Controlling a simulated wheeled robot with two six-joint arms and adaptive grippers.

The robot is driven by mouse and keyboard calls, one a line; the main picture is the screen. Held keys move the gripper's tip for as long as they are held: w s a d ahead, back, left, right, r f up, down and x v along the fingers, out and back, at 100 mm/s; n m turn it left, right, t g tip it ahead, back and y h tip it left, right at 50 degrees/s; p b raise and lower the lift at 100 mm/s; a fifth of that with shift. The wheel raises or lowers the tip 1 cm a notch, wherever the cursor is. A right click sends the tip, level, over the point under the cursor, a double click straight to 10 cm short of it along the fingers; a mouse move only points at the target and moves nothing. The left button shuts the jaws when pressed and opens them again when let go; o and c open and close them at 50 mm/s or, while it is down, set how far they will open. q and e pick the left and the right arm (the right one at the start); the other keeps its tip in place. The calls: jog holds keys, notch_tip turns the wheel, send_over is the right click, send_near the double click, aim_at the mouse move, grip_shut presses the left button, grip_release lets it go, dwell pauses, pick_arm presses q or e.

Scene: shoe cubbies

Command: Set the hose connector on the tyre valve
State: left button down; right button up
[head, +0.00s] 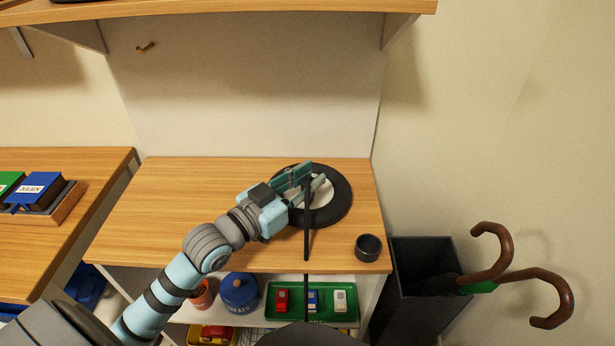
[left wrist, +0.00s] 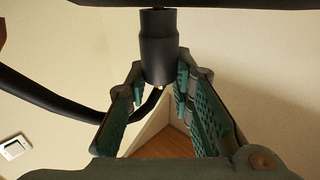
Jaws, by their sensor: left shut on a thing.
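The black tyre (head: 342,212) with its pale hub lies flat on the right part of the wooden bench top. My left gripper (head: 312,177) is over it, with its fingers shut on the hose connector. In the left wrist view the connector (left wrist: 159,45) is a dark stepped cylinder between the fingertips (left wrist: 160,77), with a small brass part at its lower end. A black hose (left wrist: 60,107) curves off to the left. Above, a narrow neck meets a dark band; whether this is the valve on the tyre I cannot tell. The fingers hide the connector in the head view.
A dark cup (head: 368,248) stands near the bench's front right corner. The bench top (head: 160,205) is clear at the left. A dark stand (head: 415,285) with hooked umbrella handles is to the right. A green tray (head: 313,309) with toy cars sits on the shelf below.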

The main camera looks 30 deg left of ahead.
aim_at(303, 186)
pick_arm(q)
jog(key=shift+f+b, duration=0.5)
jog(key=shift+f, duration=0.15)
pick_arm(e)
jog(key=shift+f, duration=0.4)
pick_arm(q)
jog(key=c, duration=1.7)
grip_release()
jog(key=p+v, duration=0.6)
jog(key=p, duration=0.1)
jog(key=shift+s+r, duration=0.1)
jog(key=p+v, duration=0.3)
jog(key=v, duration=0.1)
jog(key=shift+p, duration=0.35)
jog(key=shift+s+a, duration=0.25)
jog(key=shift+s, duration=0.25)
pick_arm(e)
notch_tip(303, 186, up, 11)
jog(key=s+a, duration=0.1)
jog(key=shift+a, duration=0.35)
pick_arm(q)
jog(key=shift+w+d, duration=0.1)
pick_arm(e)
jog(key=shift+f, duration=0.1)
jog(key=shift+d, duration=0.1)
